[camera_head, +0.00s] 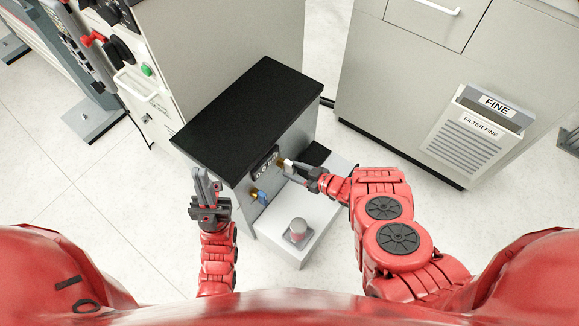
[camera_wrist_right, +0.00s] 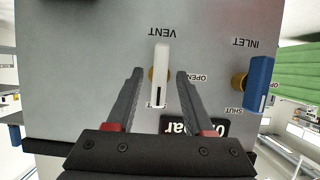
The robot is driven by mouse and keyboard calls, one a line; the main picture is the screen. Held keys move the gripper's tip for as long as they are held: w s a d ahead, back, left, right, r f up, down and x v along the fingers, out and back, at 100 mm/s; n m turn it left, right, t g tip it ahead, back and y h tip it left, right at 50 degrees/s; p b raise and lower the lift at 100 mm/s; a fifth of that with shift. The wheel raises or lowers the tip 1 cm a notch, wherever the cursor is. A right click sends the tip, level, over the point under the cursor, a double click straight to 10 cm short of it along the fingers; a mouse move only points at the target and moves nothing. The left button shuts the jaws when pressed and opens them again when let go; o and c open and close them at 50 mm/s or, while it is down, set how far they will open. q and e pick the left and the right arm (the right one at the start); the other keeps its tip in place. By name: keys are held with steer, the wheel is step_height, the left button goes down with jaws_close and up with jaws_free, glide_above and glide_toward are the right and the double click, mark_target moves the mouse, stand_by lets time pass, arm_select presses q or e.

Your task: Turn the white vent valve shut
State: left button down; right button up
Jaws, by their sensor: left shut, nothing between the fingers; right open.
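The white vent valve handle (camera_wrist_right: 161,78) lies lengthwise between the two fingers of my right gripper (camera_wrist_right: 160,75) in the right wrist view. The fingers are open, with a gap visible on each side of the handle. A brass stem shows behind it, under the VENT label. An OPEN label is partly visible to the right of the right finger. In the head view my right gripper (camera_head: 296,168) is at the front panel of the black-topped cabinet (camera_head: 245,105). My left gripper (camera_head: 206,186) is shut and empty, raised left of the panel.
The blue inlet valve handle (camera_wrist_right: 259,84) is close to the right of my right gripper. A dark pressure display (camera_wrist_right: 195,127) is partly hidden behind the fingers. A white ledge (camera_head: 275,240) with a small cylindrical part (camera_head: 298,229) lies below the panel.

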steer(key=p+v, duration=0.4)
steer(key=v, duration=1.1)
steer(key=shift+f, duration=0.1)
